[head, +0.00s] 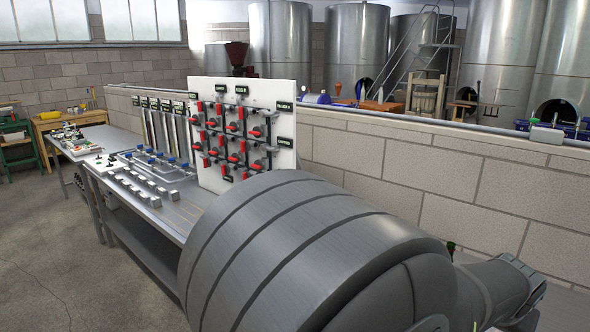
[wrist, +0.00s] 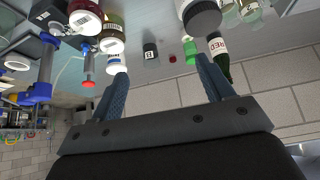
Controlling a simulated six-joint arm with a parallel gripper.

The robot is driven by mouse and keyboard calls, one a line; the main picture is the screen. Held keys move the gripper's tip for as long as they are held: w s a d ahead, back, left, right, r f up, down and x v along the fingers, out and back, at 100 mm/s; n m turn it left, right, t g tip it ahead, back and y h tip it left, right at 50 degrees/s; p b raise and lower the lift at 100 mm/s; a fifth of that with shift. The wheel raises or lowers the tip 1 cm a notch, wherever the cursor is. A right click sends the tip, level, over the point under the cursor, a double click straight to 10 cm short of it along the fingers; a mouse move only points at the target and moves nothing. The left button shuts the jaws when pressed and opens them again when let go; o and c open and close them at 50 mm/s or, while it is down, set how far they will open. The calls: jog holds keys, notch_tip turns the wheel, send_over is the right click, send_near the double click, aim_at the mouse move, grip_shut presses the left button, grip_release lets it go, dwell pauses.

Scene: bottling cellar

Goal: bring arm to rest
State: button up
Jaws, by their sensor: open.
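My gripper (wrist: 161,72) shows in the wrist view with its two blue-grey fingers wide apart. No object is held between them. Grey tabletop shows in the gap beyond the fingers, with bottles and jars near the upper edge of the view. A dark bottle with a white label (wrist: 217,45) stands close to the right fingertip. My arm fills the lower middle and right of the head view. The gripper's fingers cannot be made out there.
A metal bench (head: 165,206) runs along the left, with a white panel of red-handled valves (head: 290,95) on it. A block wall (head: 400,168) stands behind my arm, with steel tanks (head: 363,45) beyond. The floor (head: 60,255) at the left is clear.

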jog(key=w+d+f, duration=0.1)
jog(key=w+d, duration=0.4)
jog(key=d, duration=0.8)
jog(key=w+d+f+m, duration=0.1)
jog(key=w+d, duration=0.4)
jog(key=d, duration=0.8)
jog(key=shift+d, duration=0.3)
jog(key=shift+f, duration=0.1)
